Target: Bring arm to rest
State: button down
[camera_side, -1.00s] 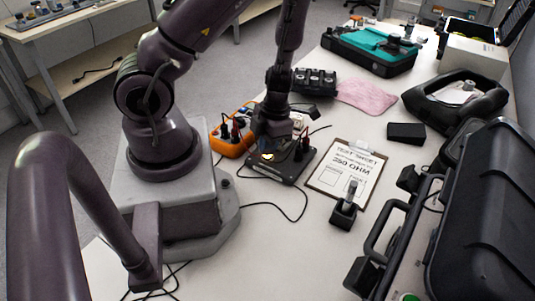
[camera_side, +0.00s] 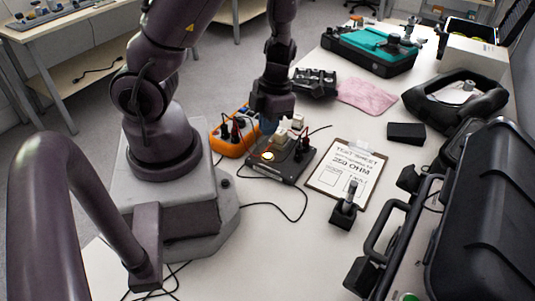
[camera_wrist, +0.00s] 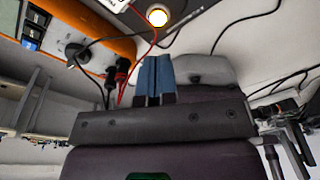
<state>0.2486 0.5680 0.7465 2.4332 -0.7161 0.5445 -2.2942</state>
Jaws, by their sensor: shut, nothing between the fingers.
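My gripper (camera_side: 268,126) is shut and empty, hanging just above the back left of a dark test box (camera_side: 285,166). Its blue fingers show pressed together in the wrist view (camera_wrist: 154,78). The box carries a round lamp (camera_side: 267,156) that glows yellow, pale blocks (camera_side: 284,136) and dark terminals. The lamp also shows lit at the top of the wrist view (camera_wrist: 157,16). An orange meter (camera_side: 240,148) with red and black plugs stands just left of the box. My fingertips partly overlap the box in the side view, so any contact is hard to tell.
A clipboard test sheet (camera_side: 347,172) lies right of the box, with a small black stand (camera_side: 344,213) at its lower edge. A large black case (camera_side: 480,230) fills the right. Cables (camera_side: 292,217) loop over the table. A pink cloth (camera_side: 366,96) lies behind.

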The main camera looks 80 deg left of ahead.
dwell(0.3)
jog(key=m, duration=0.3)
jog(key=shift+s+d+m, duration=0.2)
jog(key=shift+s+m, duration=0.05)
jog(key=shift+m, duration=0.05)
jog(key=w+d+r+m+h, duration=0.1)
jog(key=d+r+m, duration=0.35)
jog(key=m, duration=0.75)
jog(key=d+r+m+h, duration=0.1)
jog(key=d+r+m, duration=0.35)
jog(key=m, duration=0.75)
notch_tip(320, 180, up, 16)
jog(key=s+d+m+t+y, duration=0.1)
jog(key=m+t+y, duration=0.1)
jog(key=m+t, duration=0.5)
jog(key=m, duration=0.4)
jog(key=shift+s, duration=0.4)
jog(key=shift+f, duration=0.1)
